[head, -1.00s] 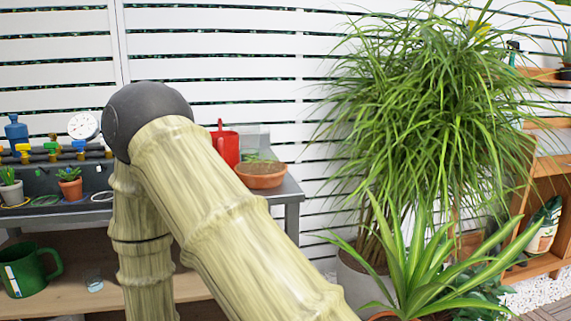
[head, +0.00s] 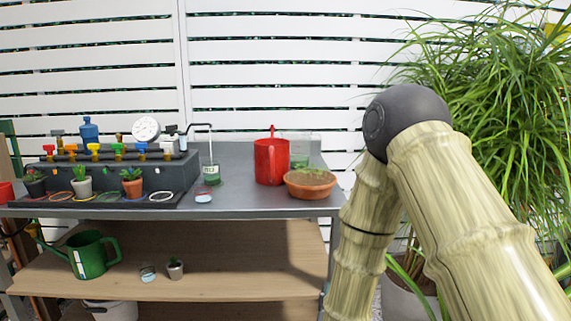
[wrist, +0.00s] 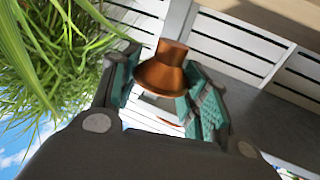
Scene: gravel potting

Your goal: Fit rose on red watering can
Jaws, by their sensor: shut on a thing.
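The red watering can (head: 271,161) stands upright on the grey bench top in the head view, left of the terracotta bowl. In the wrist view my gripper (wrist: 160,88) is shut on a copper-coloured rose (wrist: 163,66), held between its teal finger pads. The rose has a flared rim and a narrower neck. The gripper is out of the head view, where my arm fills the right side. The gripper and rose are apart from the can, which I cannot make out in the wrist view.
The terracotta bowl (head: 311,184) and a clear container (head: 296,146) stand close to the can. A valve manifold (head: 110,165) with small pots fills the bench's left. A green watering can (head: 92,254) is on the lower shelf. A large leafy plant (head: 480,90) stands right of the bench.

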